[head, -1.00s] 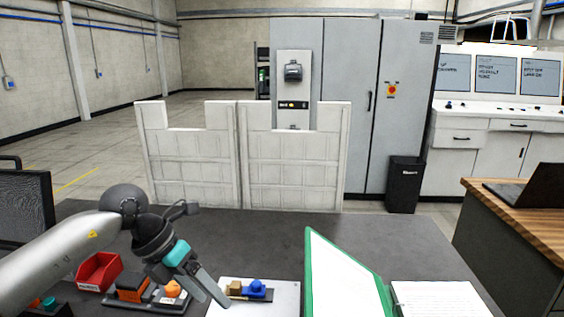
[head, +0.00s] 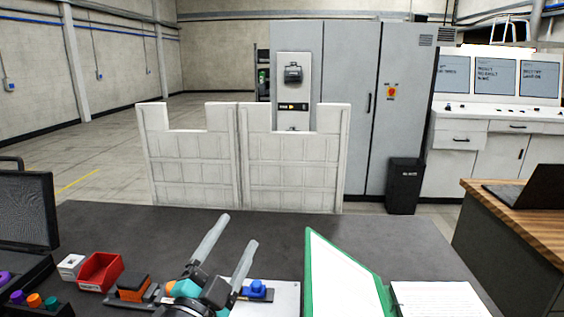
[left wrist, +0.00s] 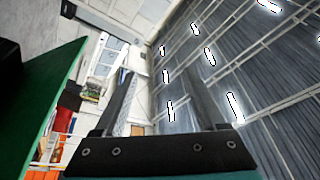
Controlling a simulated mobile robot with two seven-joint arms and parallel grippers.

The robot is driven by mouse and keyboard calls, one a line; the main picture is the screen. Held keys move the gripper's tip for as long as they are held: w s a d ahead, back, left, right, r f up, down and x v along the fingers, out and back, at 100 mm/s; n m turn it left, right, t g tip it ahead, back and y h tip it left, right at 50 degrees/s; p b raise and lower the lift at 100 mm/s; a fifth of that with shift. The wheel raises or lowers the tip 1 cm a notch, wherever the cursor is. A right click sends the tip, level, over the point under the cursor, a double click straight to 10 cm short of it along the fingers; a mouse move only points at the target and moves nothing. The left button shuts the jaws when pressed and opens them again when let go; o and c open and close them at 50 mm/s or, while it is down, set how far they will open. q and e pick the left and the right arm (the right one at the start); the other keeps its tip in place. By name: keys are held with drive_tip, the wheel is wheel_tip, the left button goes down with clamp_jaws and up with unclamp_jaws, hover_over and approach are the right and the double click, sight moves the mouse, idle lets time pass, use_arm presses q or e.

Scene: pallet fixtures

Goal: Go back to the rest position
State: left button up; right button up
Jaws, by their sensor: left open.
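My left gripper (head: 231,238) is in the lower middle of the head view, raised over the table with its two fingers apart and pointing up and away. Nothing is between the fingers. In the left wrist view the open fingers (left wrist: 160,100) point towards the ceiling and far wall, with empty space between them. The gripper hides part of the white plate (head: 286,299) and the fixture (head: 125,296) behind it. My right gripper does not show.
A blue part (head: 258,289) sits on the white plate. A red bin (head: 100,271), a small white box (head: 70,266) and a tray of coloured pegs (head: 50,309) are at left. An open green folder (head: 340,275) stands at right. The table's back middle is clear.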

use_arm(q)
drive_tip(key=s+a+f+n+g+y, duration=0.4)
drive_tip(key=f+n, duration=0.1)
drive_tip(key=f, duration=0.3)
drive_tip(key=s+a+f+n+g+y, duration=0.3)
drive_tip(key=s+a+f+n, duration=0.1)
drive_tip(key=f, duration=0.4)
drive_tip(key=s+f+n+g, duration=0.2)
drive_tip(key=s+f+g, duration=0.35)
drive_tip(key=s, duration=0.35)
drive_tip(key=s+f+n+g, duration=0.1)
drive_tip(key=s+f+g, duration=0.4)
drive_tip(key=s, duration=0.5)
wheel_tip(320, 180, down, 26)
drive_tip(key=s+b, duration=0.1)
drive_tip(key=b, duration=0.2)
drive_tip(key=s+a+f+g+b, duration=0.1)
drive_tip(key=s+a+f+b, duration=0.1)
drive_tip(key=s+f, duration=1.3)
drive_tip(key=shift+s+a+h, duration=0.2)
drive_tip(key=shift+a+h, duration=0.1)
drive_tip(key=shift+a, duration=0.05)
